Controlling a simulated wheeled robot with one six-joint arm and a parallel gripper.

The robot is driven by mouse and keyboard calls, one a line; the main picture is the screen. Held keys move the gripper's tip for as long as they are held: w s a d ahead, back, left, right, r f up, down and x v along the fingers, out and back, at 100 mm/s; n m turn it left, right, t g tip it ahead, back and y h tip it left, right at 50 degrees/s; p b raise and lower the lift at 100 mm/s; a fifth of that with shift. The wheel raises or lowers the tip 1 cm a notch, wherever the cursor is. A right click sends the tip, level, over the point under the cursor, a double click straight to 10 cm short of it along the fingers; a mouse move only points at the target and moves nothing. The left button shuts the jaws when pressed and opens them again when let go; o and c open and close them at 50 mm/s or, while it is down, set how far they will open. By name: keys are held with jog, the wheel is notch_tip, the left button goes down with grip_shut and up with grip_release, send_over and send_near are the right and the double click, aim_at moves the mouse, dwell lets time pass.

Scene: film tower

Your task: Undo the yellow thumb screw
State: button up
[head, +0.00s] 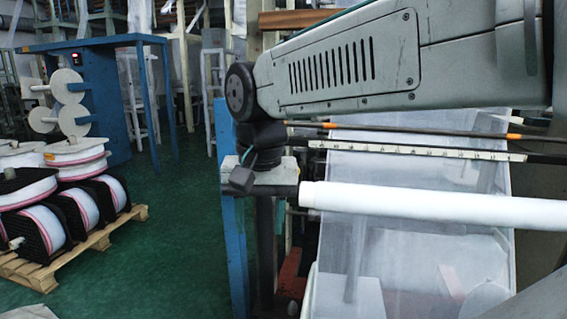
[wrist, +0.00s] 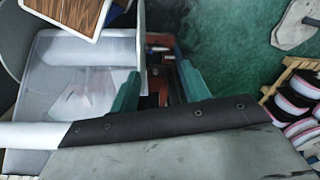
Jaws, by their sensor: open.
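I cannot make out a yellow thumb screw in either view. In the wrist view, the two teal fingers of my gripper (wrist: 160,88) stand apart, with nothing held between them. Beyond and between them is a red and dark metal part (wrist: 165,72) with small fittings, too small to tell. In the head view, my grey arm reaches in from the right, and its dark wrist joint hangs above the left end of a white roll. My fingers cannot be made out there.
The white roll (head: 430,206) crosses the right side, with translucent film (head: 410,240) below. A blue post (head: 236,245) stands beside my wrist. A pallet (head: 85,245) of spools is at left. A blue bench (head: 105,90) stands behind. Green floor between is clear.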

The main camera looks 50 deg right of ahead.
jog(key=w+d+r+m, duration=0.3)
jog(key=d+m, duration=0.3)
jog(key=m, duration=0.1)
jog(key=w+d+r+m, duration=0.3)
jog(key=w+d+m, duration=0.1)
jog(key=d+m, duration=0.3)
jog(key=w+d+r+m+g, duration=0.1)
jog(key=w+d+r+m, duration=0.2)
jog(key=d+m, duration=0.3)
jog(key=shift+w+d+r+m, duration=0.35)
jog(key=shift+d+m, duration=0.05)
jog(key=shift+d, duration=0.25)
jog(key=shift+d+m, duration=0.25)
jog(key=shift+m, duration=0.05)
jog(key=shift+f, duration=0.45)
notch_tip(320, 180, down, 7)
jog(key=shift+r, duration=0.15)
jog(key=c, duration=1)
